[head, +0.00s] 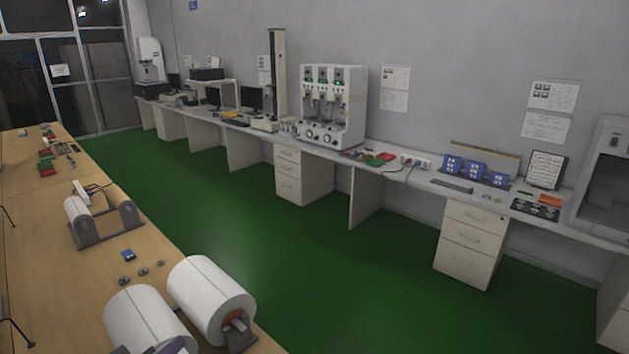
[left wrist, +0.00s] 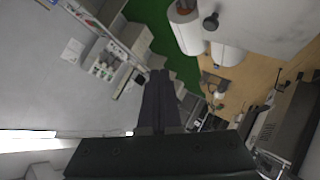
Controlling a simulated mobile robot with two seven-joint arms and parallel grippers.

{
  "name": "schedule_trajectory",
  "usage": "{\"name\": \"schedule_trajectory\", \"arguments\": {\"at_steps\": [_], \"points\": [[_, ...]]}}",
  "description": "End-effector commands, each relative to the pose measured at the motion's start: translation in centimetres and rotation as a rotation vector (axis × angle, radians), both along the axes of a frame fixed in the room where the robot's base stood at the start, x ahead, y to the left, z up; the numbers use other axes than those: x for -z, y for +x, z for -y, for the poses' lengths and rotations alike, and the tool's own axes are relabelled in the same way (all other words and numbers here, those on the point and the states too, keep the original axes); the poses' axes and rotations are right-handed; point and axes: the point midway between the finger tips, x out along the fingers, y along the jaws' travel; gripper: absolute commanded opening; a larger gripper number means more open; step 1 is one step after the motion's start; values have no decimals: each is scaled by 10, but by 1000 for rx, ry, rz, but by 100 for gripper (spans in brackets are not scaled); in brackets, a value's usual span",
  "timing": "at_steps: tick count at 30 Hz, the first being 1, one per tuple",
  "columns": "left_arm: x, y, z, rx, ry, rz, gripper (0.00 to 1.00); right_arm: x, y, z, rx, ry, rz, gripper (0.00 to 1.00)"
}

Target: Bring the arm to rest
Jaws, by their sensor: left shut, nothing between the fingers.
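My left gripper (left wrist: 160,76) shows in the left wrist view as two dark fingers lying side by side, shut with nothing between them. In the head view only a small dark part of it (head: 172,346) shows at the bottom edge, in front of the white rolls. It seems to be raised clear of the furniture. The rest of the left arm is hidden in the head view. My right gripper is in neither view.
Two large white rolls (head: 211,296) lie on the wooden table (head: 95,262) at the left, near a smaller roller stand (head: 105,226). A long bench with a white test machine (head: 333,104) runs along the wall. The green floor (head: 290,255) between is clear.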

Motion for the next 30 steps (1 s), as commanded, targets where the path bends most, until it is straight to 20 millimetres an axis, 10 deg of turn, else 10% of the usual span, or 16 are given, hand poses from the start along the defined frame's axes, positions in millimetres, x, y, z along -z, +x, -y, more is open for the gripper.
{"name": "schedule_trajectory", "arguments": {"at_steps": [18, 30], "points": [[-100, -217, 26, 749, 483, -595, 0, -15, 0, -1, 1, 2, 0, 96], [-114, -241, 24, 771, 507, -656, 0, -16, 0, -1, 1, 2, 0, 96]]}}
